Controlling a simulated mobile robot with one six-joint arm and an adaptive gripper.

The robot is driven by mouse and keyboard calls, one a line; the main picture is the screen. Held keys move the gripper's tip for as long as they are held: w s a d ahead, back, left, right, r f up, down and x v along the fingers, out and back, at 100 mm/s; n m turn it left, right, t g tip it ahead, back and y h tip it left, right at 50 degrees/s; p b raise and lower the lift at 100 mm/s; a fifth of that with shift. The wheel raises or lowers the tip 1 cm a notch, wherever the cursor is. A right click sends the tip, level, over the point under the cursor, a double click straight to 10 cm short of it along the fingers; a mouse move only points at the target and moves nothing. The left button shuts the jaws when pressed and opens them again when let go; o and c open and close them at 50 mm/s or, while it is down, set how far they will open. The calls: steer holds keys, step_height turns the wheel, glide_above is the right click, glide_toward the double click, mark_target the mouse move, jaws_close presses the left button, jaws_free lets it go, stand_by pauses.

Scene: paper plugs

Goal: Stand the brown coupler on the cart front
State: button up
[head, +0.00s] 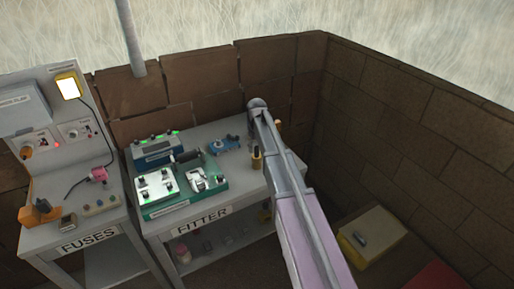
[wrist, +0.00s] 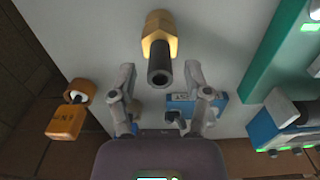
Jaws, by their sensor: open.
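The coupler that best fits the task, a brass-brown hex piece with a black tube (head: 257,160), stands upright near the right front of the table labelled FITTER (head: 204,220). The wrist view shows this coupler (wrist: 158,27) ahead of my gripper, its dark tube end facing the camera. My gripper (wrist: 160,72) is open and empty, its fingers spread apart on either side of the tube's near end and apart from it. I cannot tell which surface is the cart front.
An orange-brown labelled block (wrist: 66,120) lies at the table's back right corner. A green tray with devices (head: 185,202) fills the left. A pale yellow-sided box (head: 372,237) stands at right. Brick walls close the back.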

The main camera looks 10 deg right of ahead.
steer(key=shift+r, duration=0.2)
step_height(320, 180, up, 12)
steer(key=p, duration=1.2)
stand_by(0.7)
steer(key=s+m, duration=0.3)
steer(key=s, duration=2.6)
steer(key=shift+m, duration=0.3)
steer(key=shift+d, duration=0.1)
